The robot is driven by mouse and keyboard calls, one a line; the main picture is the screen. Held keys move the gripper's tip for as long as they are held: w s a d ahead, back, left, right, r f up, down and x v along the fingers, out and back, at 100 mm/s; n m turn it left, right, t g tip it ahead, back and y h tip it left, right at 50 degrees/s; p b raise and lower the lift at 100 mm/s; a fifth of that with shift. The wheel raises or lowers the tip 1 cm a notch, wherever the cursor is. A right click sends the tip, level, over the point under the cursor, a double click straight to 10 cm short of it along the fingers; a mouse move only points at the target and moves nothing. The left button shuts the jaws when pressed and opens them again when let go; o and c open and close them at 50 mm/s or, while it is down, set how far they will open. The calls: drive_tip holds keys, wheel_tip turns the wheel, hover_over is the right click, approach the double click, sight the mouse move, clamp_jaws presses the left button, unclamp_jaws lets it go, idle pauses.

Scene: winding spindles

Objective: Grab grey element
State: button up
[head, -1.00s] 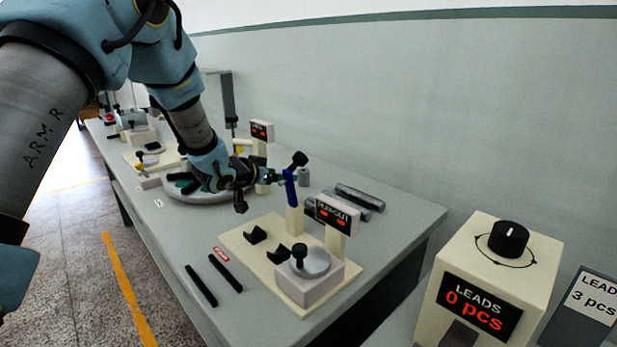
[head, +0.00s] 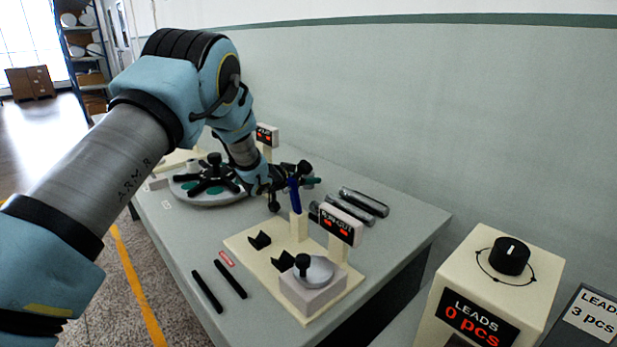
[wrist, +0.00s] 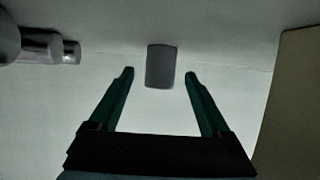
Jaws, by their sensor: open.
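The grey element (wrist: 161,66) is a small dark grey upright block or cylinder in the wrist view. It stands just ahead of my gripper (wrist: 159,76), centred in the gap between the two green fingertips. The fingers are open, with clear space on both sides of it; I see no contact. In the head view, my gripper (head: 312,181) is low over the bench behind the blue-topped post, its green fingers pointing right. I cannot make out the grey element there; the gripper seems to hide it.
Metal cylinders (head: 365,201) lie to the right of my gripper; shiny ones also show at upper left in the wrist view (wrist: 45,48). A cream fixture (head: 262,262) with a display (head: 338,225) stands in front. A round turntable (head: 205,199) is left. The wall is behind.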

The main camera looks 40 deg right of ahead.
drive_tip(key=shift+w+d+f, duration=0.1)
drive_tip(key=shift+d+f, duration=0.1)
drive_tip(key=shift+d, duration=0.2)
clamp_jaws()
idle(0.4)
